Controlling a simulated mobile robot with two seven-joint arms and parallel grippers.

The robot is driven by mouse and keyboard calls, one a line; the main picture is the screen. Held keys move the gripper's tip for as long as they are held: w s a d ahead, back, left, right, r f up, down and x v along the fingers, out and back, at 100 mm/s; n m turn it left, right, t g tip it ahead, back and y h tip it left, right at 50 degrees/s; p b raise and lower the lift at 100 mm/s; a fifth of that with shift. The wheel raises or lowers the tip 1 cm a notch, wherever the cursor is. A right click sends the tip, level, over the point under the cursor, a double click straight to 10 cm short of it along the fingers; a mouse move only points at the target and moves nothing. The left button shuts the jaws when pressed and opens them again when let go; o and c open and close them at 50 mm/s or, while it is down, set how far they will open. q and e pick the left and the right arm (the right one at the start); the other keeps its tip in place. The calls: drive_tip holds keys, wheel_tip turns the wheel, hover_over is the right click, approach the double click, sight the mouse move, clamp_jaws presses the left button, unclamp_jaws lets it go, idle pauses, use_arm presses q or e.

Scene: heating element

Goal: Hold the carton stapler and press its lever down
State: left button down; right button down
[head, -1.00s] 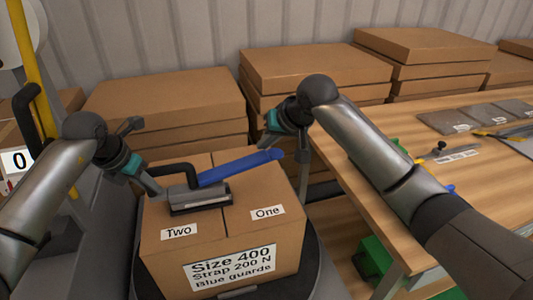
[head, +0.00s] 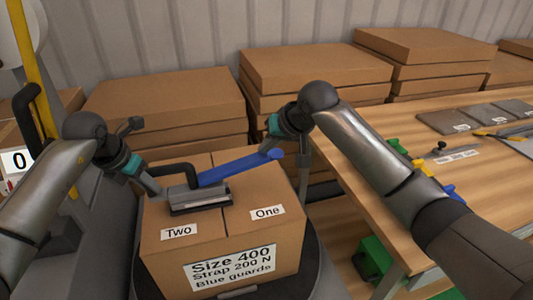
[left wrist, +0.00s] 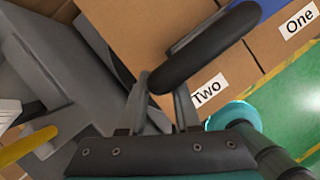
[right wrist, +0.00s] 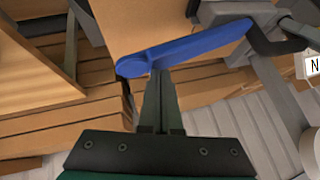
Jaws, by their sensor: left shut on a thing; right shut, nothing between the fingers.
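The carton stapler (head: 200,199) sits on top of a closed carton (head: 262,238), across its middle seam. It has a grey body, a black curved handle (head: 180,167) and a long blue lever (head: 232,169) reaching right and slightly upward. My left gripper (head: 158,190) is shut on the black handle, which also shows between its fingers in the left wrist view (left wrist: 205,48). My right gripper (right wrist: 160,72) is shut and empty, its fingertips at the free end of the blue lever (right wrist: 190,47). Whether they touch it I cannot tell.
Stacks of flat cartons (head: 165,98) stand behind along the wall. A wooden table (head: 365,155) lies to the right, with grey plates (head: 460,120) and small coloured parts. A green bin (head: 375,262) is below the table's edge. Labels "Two" and "One" face up on the carton.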

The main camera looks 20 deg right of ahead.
drive_tip(key=shift+s+d+f, duration=0.1)
drive_tip(key=shift+d+f, duration=0.1)
drive_tip(key=shift+f, duration=0.45)
drive_tip(key=shift+w+d+f, duration=0.1)
drive_tip(key=shift+d+f, duration=0.15)
drive_tip(key=shift+f, duration=0.4)
drive_tip(key=shift+s+d+f, duration=0.1)
drive_tip(key=shift+d+f, duration=0.1)
drive_tip(key=shift+f, duration=0.45)
idle(1.5)
drive_tip(key=shift+a+r, duration=0.2)
drive_tip(key=shift+r, duration=0.85)
drive_tip(key=shift+a+r, duration=0.2)
drive_tip(key=shift+r, duration=0.85)
drive_tip(key=shift+a+r, duration=0.2)
drive_tip(key=shift+r, duration=0.2)
wheel_tip(320, 180, up, 5)
hover_over(273, 157)
drive_tip(key=a, duration=0.3)
drive_tip(key=shift+w+d, duration=0.2)
drive_tip(key=shift+w, duration=0.2)
drive_tip(key=shift+f, duration=0.1)
